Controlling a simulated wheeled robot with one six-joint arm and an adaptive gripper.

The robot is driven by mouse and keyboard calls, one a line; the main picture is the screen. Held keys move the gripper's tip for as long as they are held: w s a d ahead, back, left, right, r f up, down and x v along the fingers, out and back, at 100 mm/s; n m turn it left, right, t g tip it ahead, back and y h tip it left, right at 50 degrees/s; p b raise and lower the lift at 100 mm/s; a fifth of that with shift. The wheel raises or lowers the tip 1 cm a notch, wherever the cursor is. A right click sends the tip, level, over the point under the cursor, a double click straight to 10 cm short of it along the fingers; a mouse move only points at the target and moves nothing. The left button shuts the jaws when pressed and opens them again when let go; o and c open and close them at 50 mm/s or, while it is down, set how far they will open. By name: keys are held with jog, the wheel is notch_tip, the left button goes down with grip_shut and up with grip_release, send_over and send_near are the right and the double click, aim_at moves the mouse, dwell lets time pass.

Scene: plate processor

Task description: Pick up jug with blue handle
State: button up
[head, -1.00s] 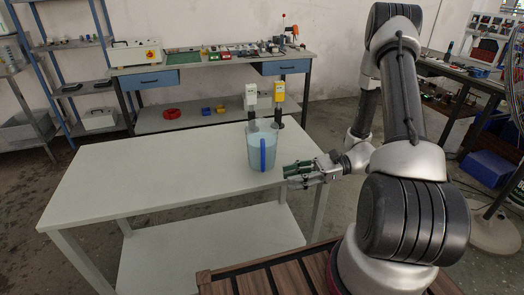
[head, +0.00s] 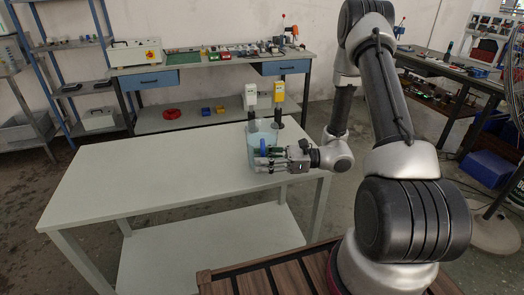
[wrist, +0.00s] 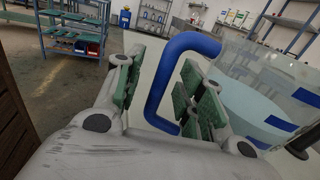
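The jug (head: 256,140) is a clear, bluish vessel standing upright on the light table near its right end. Its blue handle (wrist: 165,75) shows in the wrist view between the two green-padded fingers. The jug body (wrist: 255,90) is at the right in that view, just past the right finger. My gripper (head: 262,161) is at the jug's near side in the head view and covers the lower part of the handle. In the wrist view my gripper (wrist: 160,95) is open, with a gap on the handle's left side.
Behind the jug stand a white-topped device (head: 250,98) and a yellow-topped device (head: 279,98). The left part of the table (head: 140,180) is bare. A workbench (head: 210,66) with tools stands against the back wall.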

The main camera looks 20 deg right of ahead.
grip_shut()
jog(key=shift+r, duration=0.2)
dwell(0.3)
